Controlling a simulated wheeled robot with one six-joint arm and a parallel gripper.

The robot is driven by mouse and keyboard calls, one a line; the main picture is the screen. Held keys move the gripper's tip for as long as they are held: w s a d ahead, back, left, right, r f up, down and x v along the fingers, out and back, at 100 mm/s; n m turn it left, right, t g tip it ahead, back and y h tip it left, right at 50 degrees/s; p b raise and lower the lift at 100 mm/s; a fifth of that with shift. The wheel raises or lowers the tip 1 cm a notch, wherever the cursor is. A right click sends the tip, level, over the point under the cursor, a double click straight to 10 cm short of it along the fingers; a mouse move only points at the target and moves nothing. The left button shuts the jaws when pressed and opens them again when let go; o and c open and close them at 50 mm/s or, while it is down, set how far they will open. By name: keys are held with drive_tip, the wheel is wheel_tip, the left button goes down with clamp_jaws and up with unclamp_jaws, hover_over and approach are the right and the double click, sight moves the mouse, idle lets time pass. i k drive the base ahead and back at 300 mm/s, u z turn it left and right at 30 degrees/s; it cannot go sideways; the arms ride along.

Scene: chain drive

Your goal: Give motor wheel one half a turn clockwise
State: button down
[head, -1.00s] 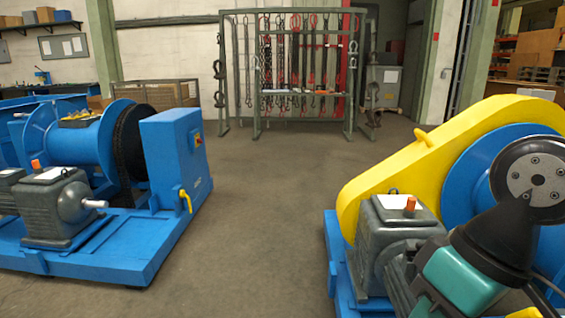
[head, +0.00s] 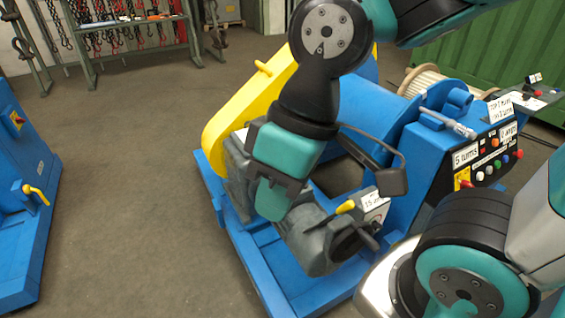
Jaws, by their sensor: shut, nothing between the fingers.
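A grey motor (head: 318,238) sits on the blue frame in the lower middle of the head view. A dark wheel (head: 352,240) with a short handle shows at its near end, beside a white label (head: 376,205) whose text is partly hidden. I cannot read a number one on the wheel. My gripper (head: 268,203) hangs down in front of the machine, left of the motor and wheel, shut and empty. Its tips are hard to make out. It overlaps the motor in the picture; I cannot tell whether they touch.
A yellow chain guard (head: 245,105) stands behind my arm. A control panel (head: 490,150) with buttons and labels, one reading "5 turns", is at right. Another blue machine (head: 25,190) is at the left edge. The floor (head: 120,180) between is clear.

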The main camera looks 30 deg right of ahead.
sight(350, 242)
drive_tip(key=u, duration=1.2)
drive_tip(key=k, duration=0.4)
drive_tip(key=z, duration=1.9)
